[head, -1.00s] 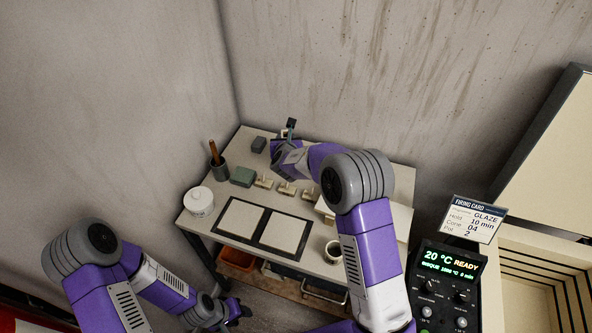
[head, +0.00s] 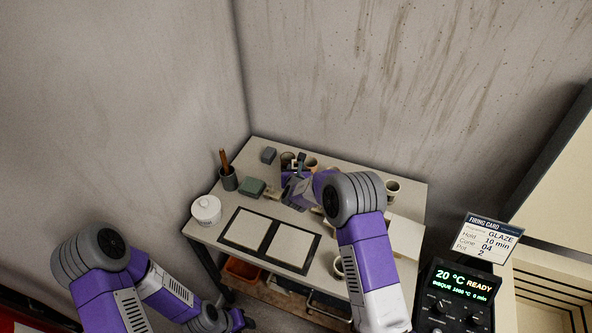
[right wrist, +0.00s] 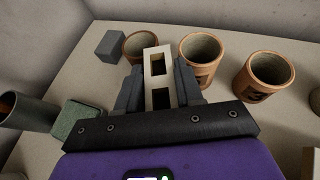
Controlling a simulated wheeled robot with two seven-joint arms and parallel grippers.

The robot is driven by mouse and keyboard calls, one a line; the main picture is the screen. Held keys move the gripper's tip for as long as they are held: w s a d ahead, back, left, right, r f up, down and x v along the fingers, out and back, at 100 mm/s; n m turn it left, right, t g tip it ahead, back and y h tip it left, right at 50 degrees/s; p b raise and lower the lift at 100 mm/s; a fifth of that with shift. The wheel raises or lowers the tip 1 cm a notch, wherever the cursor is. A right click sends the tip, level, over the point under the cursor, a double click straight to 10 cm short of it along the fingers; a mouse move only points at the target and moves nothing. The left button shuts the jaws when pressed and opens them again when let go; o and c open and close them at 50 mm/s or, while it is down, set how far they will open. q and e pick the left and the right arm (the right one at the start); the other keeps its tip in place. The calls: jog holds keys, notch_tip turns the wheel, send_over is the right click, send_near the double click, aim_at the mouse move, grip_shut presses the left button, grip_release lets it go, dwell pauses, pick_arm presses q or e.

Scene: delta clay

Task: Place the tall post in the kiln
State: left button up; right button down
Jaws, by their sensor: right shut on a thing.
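The post is a pale cream block with rectangular openings (right wrist: 157,52) in the right wrist view. My right gripper (right wrist: 158,85) is shut on it, with dark fingers on both sides. In the head view my right gripper (head: 297,164) is over the back part of the table, and the post is too small there to make out clearly. The kiln (head: 535,285) is at the lower right, partly cut off, with its pale slotted inner wall showing. My left gripper (head: 238,319) hangs low in front of the table; its fingers are too dark to read.
The table (head: 345,176) holds terracotta cups (right wrist: 200,60), a grey block (right wrist: 110,46), a green block (head: 251,187), a tool pot (head: 228,180), a white lidded jar (head: 206,210) and two pale slabs (head: 292,245). A control panel (head: 455,296) and firing card (head: 487,241) stand beside the kiln.

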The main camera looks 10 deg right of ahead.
jog(key=shift+r, duration=0.1)
jog(key=shift+f+b, duration=0.2)
jog(key=shift+b, duration=0.1)
jog(key=c, duration=0.7)
grip_release()
jog(key=shift+r, duration=0.1)
